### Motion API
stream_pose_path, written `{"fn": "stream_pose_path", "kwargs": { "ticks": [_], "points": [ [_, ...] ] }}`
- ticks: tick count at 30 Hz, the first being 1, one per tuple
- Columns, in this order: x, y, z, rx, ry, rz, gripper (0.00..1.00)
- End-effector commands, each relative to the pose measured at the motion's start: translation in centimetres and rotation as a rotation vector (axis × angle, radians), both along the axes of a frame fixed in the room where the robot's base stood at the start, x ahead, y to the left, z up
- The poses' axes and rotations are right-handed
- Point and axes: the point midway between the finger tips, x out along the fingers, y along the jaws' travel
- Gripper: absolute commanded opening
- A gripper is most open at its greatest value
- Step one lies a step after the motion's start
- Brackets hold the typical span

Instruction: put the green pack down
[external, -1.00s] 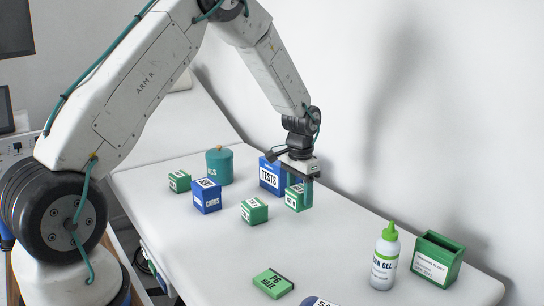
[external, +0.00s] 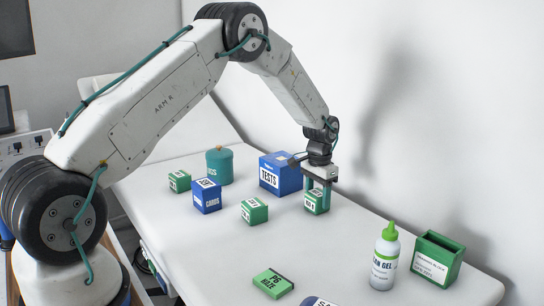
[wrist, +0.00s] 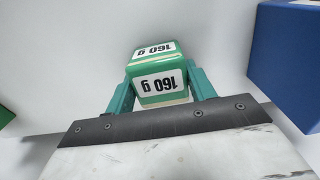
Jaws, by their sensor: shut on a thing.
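A small green pack (external: 314,206) with a white label is between the teal fingers of my gripper (external: 318,193), right of the blue TESTS box (external: 279,176). In the wrist view the green pack (wrist: 158,83) shows "160 g" on two faces, and my gripper (wrist: 160,92) is shut on its sides. The pack is low over the white couch top (external: 215,250); I cannot tell whether its underside touches. Its far side is hidden.
Other green packs (external: 254,211) (external: 179,181), a blue CARDS box (external: 206,196) and a teal jar (external: 219,166) stand left. A flat green pack (external: 272,283), gel bottle (external: 384,258) and open green box (external: 437,260) are nearer. The surface between is clear.

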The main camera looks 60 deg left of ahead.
Motion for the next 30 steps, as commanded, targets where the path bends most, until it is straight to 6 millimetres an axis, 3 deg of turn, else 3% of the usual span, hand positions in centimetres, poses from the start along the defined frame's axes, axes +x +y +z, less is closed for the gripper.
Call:
{"fn": "stream_pose_path", "kwargs": {
  "ticks": [4,5,7,15,19,30],
  "points": [
    [0.0,0.0,-0.3,0.0,0.0,0.0,0.28],
    [0.0,0.0,-0.3,0.0,0.0,0.0,0.6],
    [0.0,0.0,-0.3,0.0,0.0,0.0,0.76],
    [0.0,0.0,-0.2,0.0,0.0,0.0,0.76],
    [0.0,0.0,0.7,0.0,-0.001,0.0,0.76],
    [0.0,0.0,8.2,0.001,-0.002,0.0,0.76]
  ]
}}
